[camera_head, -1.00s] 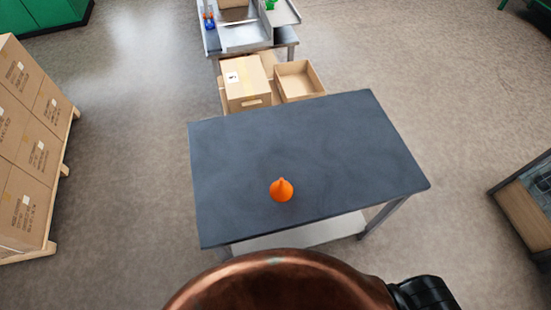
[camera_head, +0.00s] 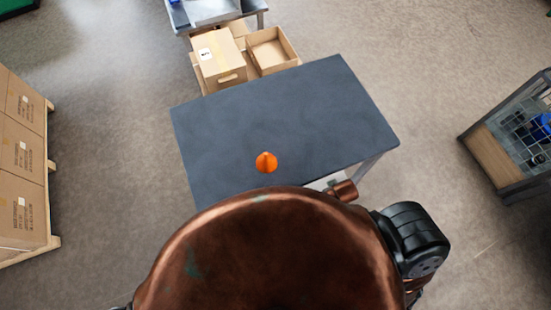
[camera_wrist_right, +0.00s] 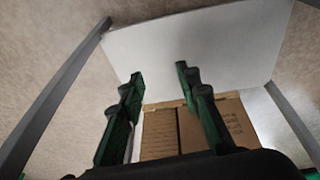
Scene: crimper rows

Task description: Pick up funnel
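The orange funnel (camera_head: 266,162) stands on the dark grey tabletop (camera_head: 240,110), near its front edge, with its narrow tip pointing up. In the head view neither gripper can be made out; my copper-coloured body covers the bottom of the picture. In the right wrist view my right gripper (camera_wrist_right: 160,74) has its two dark green fingers apart, with nothing between them. It faces the pale lower shelf (camera_wrist_right: 215,50) and the table legs. The funnel is not in the wrist view.
A closed cardboard box (camera_head: 218,62) and an open box (camera_head: 272,50) sit behind the table. Stacked cartons (camera_head: 20,165) stand at the left and a rack (camera_head: 510,140) at the right. A carton (camera_wrist_right: 195,130) shows beyond my right fingers. The tabletop around the funnel is clear.

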